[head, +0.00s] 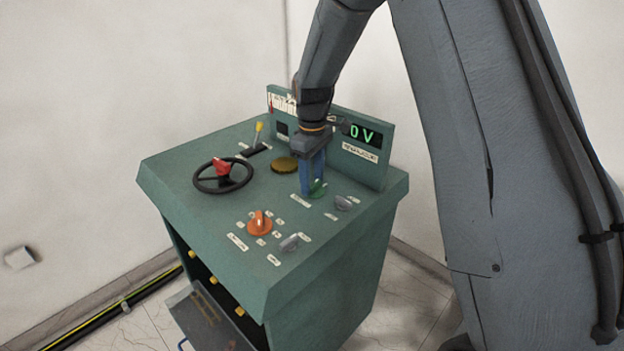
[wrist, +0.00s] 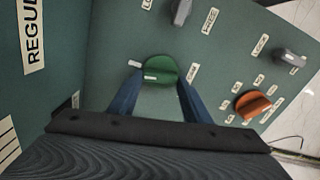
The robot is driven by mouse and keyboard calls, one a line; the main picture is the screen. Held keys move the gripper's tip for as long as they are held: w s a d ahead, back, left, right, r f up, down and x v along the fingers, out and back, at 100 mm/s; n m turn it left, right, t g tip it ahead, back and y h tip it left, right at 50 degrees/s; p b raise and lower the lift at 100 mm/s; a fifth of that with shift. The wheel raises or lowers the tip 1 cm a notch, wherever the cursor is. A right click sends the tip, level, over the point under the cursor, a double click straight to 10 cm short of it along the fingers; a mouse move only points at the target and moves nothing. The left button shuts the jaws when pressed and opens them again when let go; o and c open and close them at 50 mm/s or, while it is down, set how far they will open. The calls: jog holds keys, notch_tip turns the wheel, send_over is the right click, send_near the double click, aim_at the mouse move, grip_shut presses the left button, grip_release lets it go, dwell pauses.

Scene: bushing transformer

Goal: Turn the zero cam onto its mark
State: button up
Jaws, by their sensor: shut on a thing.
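A round green knob (head: 318,188) sits on the sloped top of a green control desk, near its back panel. In the wrist view the green knob (wrist: 160,69) has a white mark at its lower left edge, and a small white label lies on the panel just to its left.
Grey knobs (head: 289,243) (head: 343,203) and an orange knob (head: 259,223) sit close in front. A display (head: 362,134) showing "0V", partly hidden, is behind.

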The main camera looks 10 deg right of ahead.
jog(key=shift+w+r+m, duration=0.1)
jog(key=shift+m, duration=0.9)
jog(key=o, duration=1)
jog(key=shift+o, duration=0.2)
jog(key=shift+r+b, duration=1.2)
jog(key=shift+r, duration=2.7)
jog(key=s+d+f+m, duration=0.1)
jog(key=s, duration=0.3)
jog(key=s+d+m, duration=0.1)
jog(key=s, duration=0.3)
jog(key=s+d+f+m, duration=0.1)
jog(key=s+d, duration=0.1)
jog(key=s, duration=0.2)
jog(key=shift+s+d+f+m+t, duration=0.1)
jog(key=shift+s+f+m+t, duration=0.05)
jog(key=shift+f+m+t, duration=0.2)
jog(key=s+d+f+m, duration=0.1)
jog(key=s+m, duration=0.1)
jog(key=s, duration=0.4)
jog(key=s+d+f+m, duration=0.1)
jog(key=s+f, duration=0.1)
jog(key=s, duration=0.5)
jog(key=shift+s+d+f+m+t, duration=0.2)
jog(key=shift+f+m+t, duration=0.05)
jog(key=shift+m+t, duration=0.1)
